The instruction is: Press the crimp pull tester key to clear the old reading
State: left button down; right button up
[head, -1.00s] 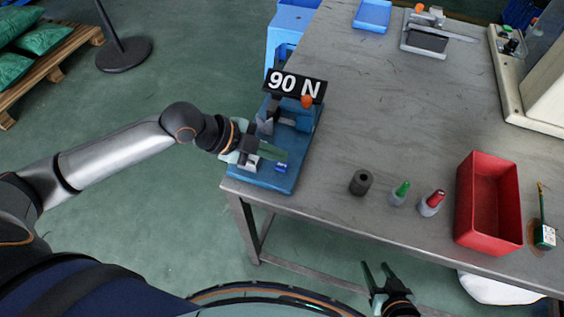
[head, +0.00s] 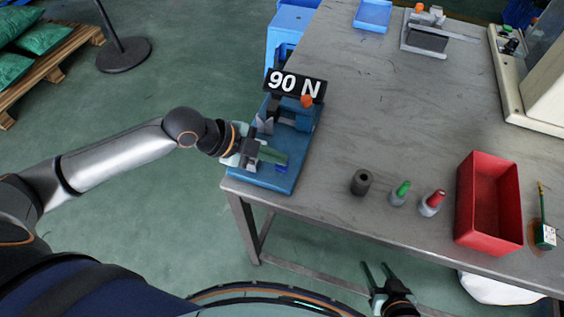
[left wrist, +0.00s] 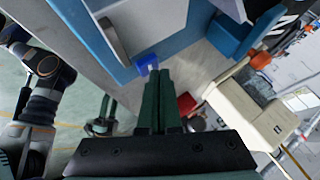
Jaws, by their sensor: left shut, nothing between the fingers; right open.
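The blue crimp pull tester (head: 262,181) stands at the table's near left corner, with a display (head: 295,86) reading "90 N". Its small bright blue key (head: 281,169) is on the front of the base, partly hidden by my left gripper (head: 284,160). In the left wrist view the key (left wrist: 147,65) appears right at the tips of the shut left fingers (left wrist: 158,75). I cannot tell whether they touch it. The left fingers hold nothing. My right gripper (head: 377,268) is open and empty, low in front of the table's near edge.
A dark cylinder (head: 361,182), a green-capped bottle (head: 400,193), a red-capped bottle (head: 432,203) and a red bin (head: 490,203) stand along the table's near side. The middle of the grey table (head: 395,110) is clear.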

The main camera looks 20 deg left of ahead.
aim_at(276, 165)
pick_arm(q)
jog(key=shift+f, duration=0.45)
dwell(0.5)
jog(key=shift+r+p, duration=0.95)
notch_tip(276, 165, up, 5)
jog(key=p, duration=0.5)
jog(key=shift+r, duration=0.15)
dwell(0.4)
